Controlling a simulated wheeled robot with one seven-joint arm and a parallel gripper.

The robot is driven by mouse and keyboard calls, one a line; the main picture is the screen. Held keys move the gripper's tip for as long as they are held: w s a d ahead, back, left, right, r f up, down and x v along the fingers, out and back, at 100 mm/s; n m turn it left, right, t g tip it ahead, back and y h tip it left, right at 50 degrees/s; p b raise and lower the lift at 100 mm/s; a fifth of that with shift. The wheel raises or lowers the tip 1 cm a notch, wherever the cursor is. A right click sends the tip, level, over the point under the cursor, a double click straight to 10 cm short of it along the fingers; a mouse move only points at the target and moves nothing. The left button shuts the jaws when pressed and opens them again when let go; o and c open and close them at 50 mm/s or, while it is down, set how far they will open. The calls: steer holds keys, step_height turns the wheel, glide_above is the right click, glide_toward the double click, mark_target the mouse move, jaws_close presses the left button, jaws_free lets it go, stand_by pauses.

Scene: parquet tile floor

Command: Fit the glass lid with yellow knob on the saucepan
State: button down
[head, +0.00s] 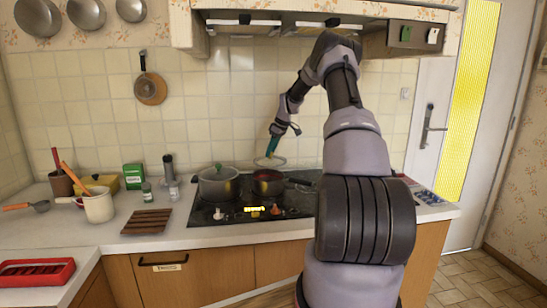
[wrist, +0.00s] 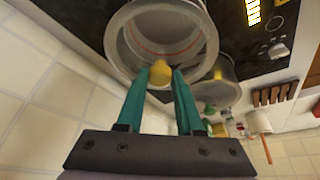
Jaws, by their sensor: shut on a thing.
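My gripper (head: 271,153) is shut on the yellow knob (wrist: 160,72) of the glass lid (head: 269,161), with teal fingers on either side of it. The lid looks roughly level in the head view, held above the stove and apart from the saucepan (head: 268,184). The saucepan is dark reddish and open on top, on the hob just below the lid. In the wrist view the clear lid (wrist: 122,50) fills the top middle, and a reddish ring shows through the glass. How well the lid lines up with the saucepan I cannot tell.
A grey lidded pot (head: 217,188) stands left of the saucepan on the black hob (head: 240,216). A wooden rack (head: 146,221), a white pot (head: 98,207) and a red tray (head: 37,272) are farther left. The tiled wall (head: 225,110) is close behind.

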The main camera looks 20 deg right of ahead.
mark_target(271, 159)
steer(key=shift+w+a+r, duration=0.1)
steer(key=shift+a, duration=0.45)
steer(key=shift+d+f, duration=0.1)
steer(key=shift+f, duration=2.65)
steer(key=shift+f, duration=0.15)
steer(key=shift+f, duration=0.4)
steer(key=shift+f, duration=0.1)
steer(key=shift+c, duration=2.4)
jaws_free()
